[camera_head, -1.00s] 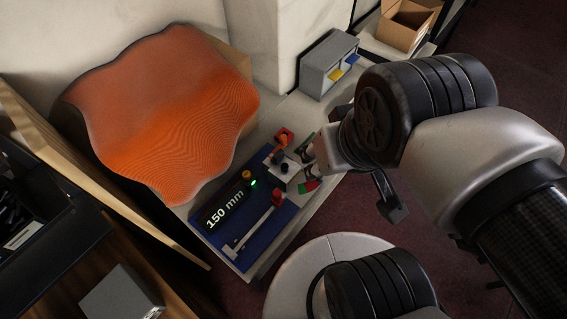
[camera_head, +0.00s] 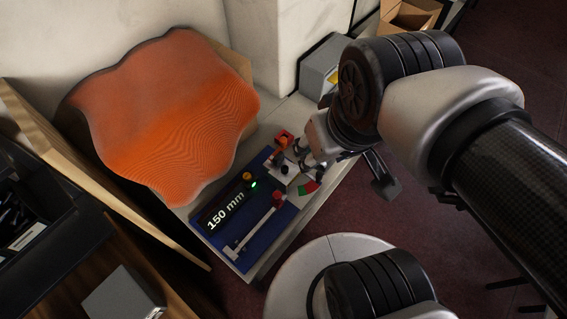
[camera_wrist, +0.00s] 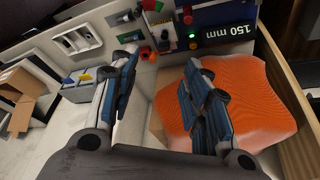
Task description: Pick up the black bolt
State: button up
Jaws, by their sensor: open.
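A small black piece (camera_head: 284,170), which looks like the black bolt, is on a pale block of the blue instrument panel in the head view. It is too small to make out its shape. My gripper (camera_head: 308,165) is just right of it, partly hidden by my wrist. In the wrist view my gripper (camera_wrist: 163,62) has its two blue-and-black fingers wide apart, with nothing between them. The panel lies beyond the fingertips there, and I cannot single out the bolt surely.
The blue panel (camera_head: 243,245) carries a "150 mm" display, a lever and red and orange knobs. A wavy orange sheet (camera_head: 165,115) stands left of it. A grey box (camera_head: 318,68) and a cardboard box (camera_head: 408,14) stand behind. Wooden boards edge the left side.

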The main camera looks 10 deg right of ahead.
jog(key=w+a+f+n+g+p, duration=0.15)
jog(key=w+n+p, duration=0.3)
jog(key=w, duration=0.55)
jog(key=n+g, duration=0.3)
jog(key=n, duration=0.1)
send_over(285, 168)
jog(key=f, duration=1.5)
jog(key=w+f+p, duration=0.1)
jog(key=f, duration=0.6)
jog(key=shift+f, duration=0.15)
jog(key=f+b, duration=0.1)
jog(key=f, duration=0.1)
jog(key=s+f+b, duration=0.1)
jog(key=f, duration=0.2)
jog(key=shift+f, duration=0.15)
jog(key=shift+c, duration=0.6)
grip_shut()
